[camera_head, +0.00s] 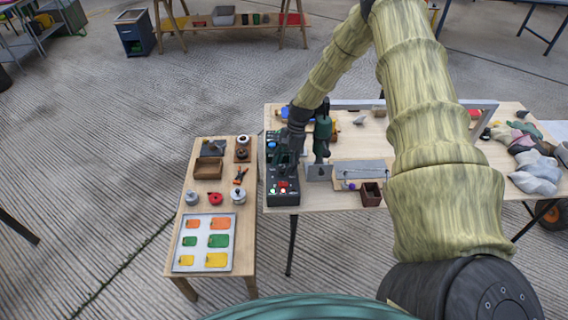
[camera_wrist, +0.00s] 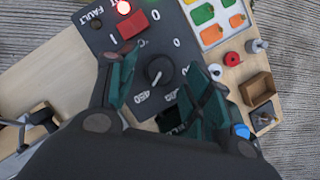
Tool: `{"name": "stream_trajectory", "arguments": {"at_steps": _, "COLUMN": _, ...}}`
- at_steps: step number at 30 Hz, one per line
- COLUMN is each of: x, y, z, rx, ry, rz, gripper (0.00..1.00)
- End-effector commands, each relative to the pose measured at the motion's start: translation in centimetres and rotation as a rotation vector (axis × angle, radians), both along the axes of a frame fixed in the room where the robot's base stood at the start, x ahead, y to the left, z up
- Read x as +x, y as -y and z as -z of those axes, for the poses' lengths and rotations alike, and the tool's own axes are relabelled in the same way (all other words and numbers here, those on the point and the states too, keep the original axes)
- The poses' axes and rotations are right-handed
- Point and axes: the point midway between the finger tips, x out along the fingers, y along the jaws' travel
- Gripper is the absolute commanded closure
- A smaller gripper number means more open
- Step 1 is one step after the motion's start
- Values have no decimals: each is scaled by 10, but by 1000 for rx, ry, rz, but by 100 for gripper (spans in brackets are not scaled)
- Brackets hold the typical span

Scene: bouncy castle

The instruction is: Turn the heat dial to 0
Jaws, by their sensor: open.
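The heat dial (camera_wrist: 158,71) is a round black knob on a dark control panel (camera_wrist: 92,32), seen in the wrist view. A 0 is printed above and right of it, and 450 below and left. A pale pointer mark on the knob seems to point down-left, toward the 450 side. My gripper (camera_wrist: 160,74) is open, with one green finger on each side of the dial; I cannot tell whether either touches it. In the head view my gripper (camera_head: 287,160) is over the panel (camera_head: 283,198), hiding the dial.
In the head view, a metal bracket (camera_head: 318,172) and a dark brown box (camera_head: 371,194) are to the right. A lower side table (camera_head: 182,220) is to the left.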

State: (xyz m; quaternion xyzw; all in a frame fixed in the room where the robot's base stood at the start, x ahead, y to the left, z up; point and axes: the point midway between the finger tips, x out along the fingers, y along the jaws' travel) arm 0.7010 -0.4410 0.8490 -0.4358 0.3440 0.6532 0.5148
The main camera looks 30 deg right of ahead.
Motion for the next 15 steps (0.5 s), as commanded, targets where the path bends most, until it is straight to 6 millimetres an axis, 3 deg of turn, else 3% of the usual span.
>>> {"name": "stream_trajectory", "arguments": {"at_steps": 12, "x": 0, "y": -2, "z": 4, "rx": 0, "ry": 1, "rz": 0, "gripper": 50}}
{"name": "stream_trajectory", "arguments": {"at_steps": 15, "x": 0, "y": -2, "z": 4, "rx": 0, "ry": 1, "rz": 0, "gripper": 68}}
